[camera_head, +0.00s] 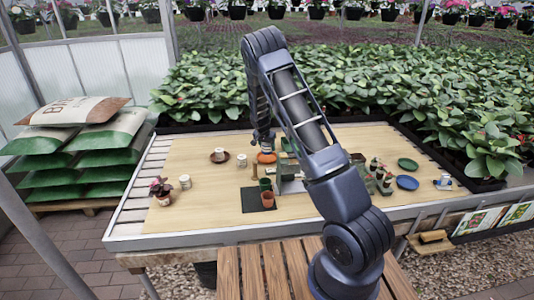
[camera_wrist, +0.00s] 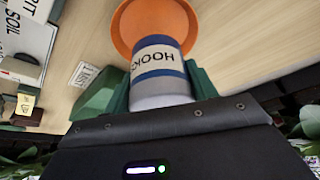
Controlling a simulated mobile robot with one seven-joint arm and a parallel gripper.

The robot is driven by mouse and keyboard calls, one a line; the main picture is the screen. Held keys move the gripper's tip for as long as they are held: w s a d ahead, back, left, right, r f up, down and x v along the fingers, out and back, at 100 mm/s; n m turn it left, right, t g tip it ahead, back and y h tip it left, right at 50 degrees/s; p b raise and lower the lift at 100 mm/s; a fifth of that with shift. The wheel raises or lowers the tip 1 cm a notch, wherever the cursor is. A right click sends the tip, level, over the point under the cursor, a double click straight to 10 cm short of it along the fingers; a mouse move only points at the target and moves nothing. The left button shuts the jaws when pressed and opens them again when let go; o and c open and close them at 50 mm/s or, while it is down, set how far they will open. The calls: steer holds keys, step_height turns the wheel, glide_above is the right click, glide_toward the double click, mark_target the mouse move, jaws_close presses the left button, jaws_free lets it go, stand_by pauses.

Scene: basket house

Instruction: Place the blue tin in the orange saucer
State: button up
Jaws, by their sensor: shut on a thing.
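The blue tin (camera_wrist: 158,62), pale with blue bands and a label reading "HOOK", is between the green fingers of my gripper (camera_wrist: 160,88) in the wrist view. My gripper is shut on it. The orange saucer (camera_wrist: 122,28) shows just beyond the tin, which overlaps part of it. I cannot tell whether the tin touches the saucer. In the head view the orange saucer (camera_head: 266,158) lies on the table's middle, directly below my gripper (camera_head: 264,143). The tin is hard to make out there.
A brown saucer (camera_head: 219,160) and a pale tin (camera_head: 241,160) stand to the left. A terracotta pot (camera_head: 268,200) stands on a dark mat (camera_head: 252,204) in front. A blue saucer (camera_head: 407,183) and green saucer (camera_head: 408,163) lie right.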

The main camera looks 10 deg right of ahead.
mark_target(267, 152)
steer(key=shift+f, duration=2.05)
steer(key=o, duration=1.1)
steer(key=shift+f, duration=0.15)
steer(key=v, duration=1.2)
steer(key=s+d+r+n+y, duration=0.1)
steer(key=s+d+r, duration=0.4)
steer(key=s+r, duration=0.7)
steer(key=s+d+r+n+y, duration=0.15)
steer(key=s+d+r, duration=0.35)
steer(key=s+r, duration=0.7)
steer(key=s+d+r+n, duration=0.1)
steer(key=s+r, duration=0.1)
steer(key=s, duration=0.6)
steer(key=s+d+r+n, duration=0.1)
steer(key=s+r, duration=0.2)
steer(key=s, duration=0.6)
steer(key=s+d+r+n, duration=0.1)
steer(key=s+r, duration=0.1)
steer(key=s, duration=0.7)
steer(key=shift+s+d+r+n+t, duration=0.1)
steer(key=shift+d+r+n+t, duration=0.1)
steer(key=shift+n+t, duration=0.2)
